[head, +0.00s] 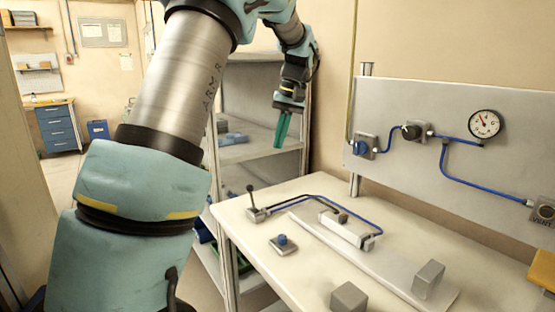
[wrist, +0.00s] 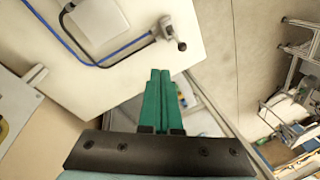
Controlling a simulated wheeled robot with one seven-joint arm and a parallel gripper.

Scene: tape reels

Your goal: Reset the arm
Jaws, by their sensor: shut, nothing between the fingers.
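My gripper (head: 281,128) hangs from my raised arm in the head view, pointing down, beyond the far left part of the white table (head: 232,222). Its two green fingers are together with nothing between them. In the wrist view my gripper (wrist: 160,72) shows the same closed fingers, with the table corner (wrist: 185,62) and a small lever (wrist: 172,32) ahead of them. The fingers touch nothing that I can see.
The table bears a lever block (head: 256,212), a blue-knobbed block (head: 283,243), a cylinder unit (head: 345,229) and grey blocks (head: 349,298). A gauge panel (head: 440,180) stands behind. A metal shelf (head: 262,150) stands near my gripper.

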